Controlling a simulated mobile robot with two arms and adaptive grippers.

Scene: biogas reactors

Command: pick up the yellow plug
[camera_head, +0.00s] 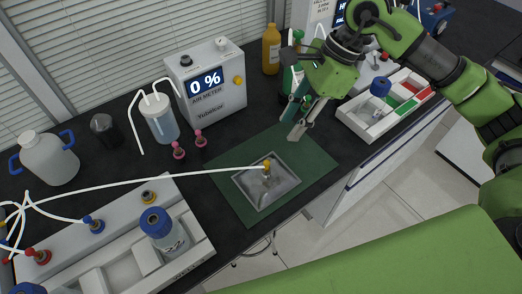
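A small yellow plug (267,166) is at the end of a long white tube that comes in from the left. A yellow-ringed port (149,197) is on the white rack at the lower left. My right gripper (297,131) points down above the mat, to the upper right of the plug and apart from it. Nothing is visible in its fingers, and their gap is hard to make out. My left gripper is out of view.
A white rack (193,262) holds a blue-capped bottle (165,232). An air meter (215,101) reading 0 % stands behind. Two pink plugs (179,151) lie near a tubed bottle (160,120). A white compartment tray (361,124) is at right, near the bench edge.

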